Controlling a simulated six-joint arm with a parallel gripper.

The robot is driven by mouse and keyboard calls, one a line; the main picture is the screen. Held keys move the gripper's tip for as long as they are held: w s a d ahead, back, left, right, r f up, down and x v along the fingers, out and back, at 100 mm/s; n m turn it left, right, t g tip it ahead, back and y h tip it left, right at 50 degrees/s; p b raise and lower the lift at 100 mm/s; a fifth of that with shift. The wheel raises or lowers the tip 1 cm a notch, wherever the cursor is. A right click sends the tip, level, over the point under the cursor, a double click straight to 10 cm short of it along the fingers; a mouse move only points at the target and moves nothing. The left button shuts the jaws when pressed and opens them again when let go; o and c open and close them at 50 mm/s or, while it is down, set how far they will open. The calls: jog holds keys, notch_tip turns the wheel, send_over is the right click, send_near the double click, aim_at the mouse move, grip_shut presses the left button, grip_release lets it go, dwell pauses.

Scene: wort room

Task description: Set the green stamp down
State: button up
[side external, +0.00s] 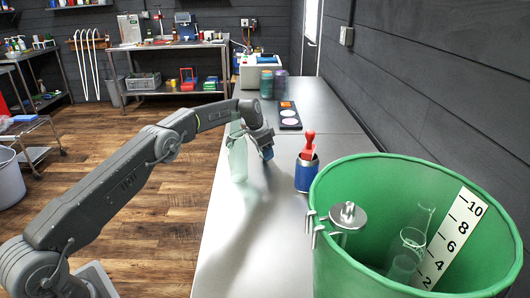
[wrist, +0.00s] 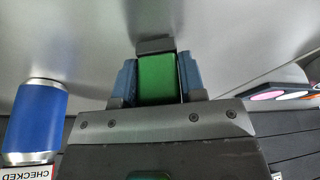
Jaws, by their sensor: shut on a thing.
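The green stamp (wrist: 157,82) shows as a green block between the two blue-grey fingers of my gripper (wrist: 157,76) in the wrist view. My gripper is shut on it. In the side view my gripper (side external: 265,150) points down low over the steel bench (side external: 240,235). The stamp cannot be made out there, and I cannot tell whether its underside touches the bench.
A pale green bottle (side external: 238,157) stands just left of my gripper. A blue can (side external: 307,175) with a red stamp (side external: 309,146) stands to the right. A dark tray with coloured pads (side external: 289,116) lies behind. A large green bucket (side external: 335,262) fills the front right.

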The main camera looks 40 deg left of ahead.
jog(key=shift+f, duration=0.2)
jog(key=o, duration=0.5)
jog(key=shift+f, duration=0.1)
jog(key=o, duration=0.4)
jog(key=shift+o, duration=0.2)
jog(key=v, duration=1.2)
jog(key=shift+r, duration=0.2)
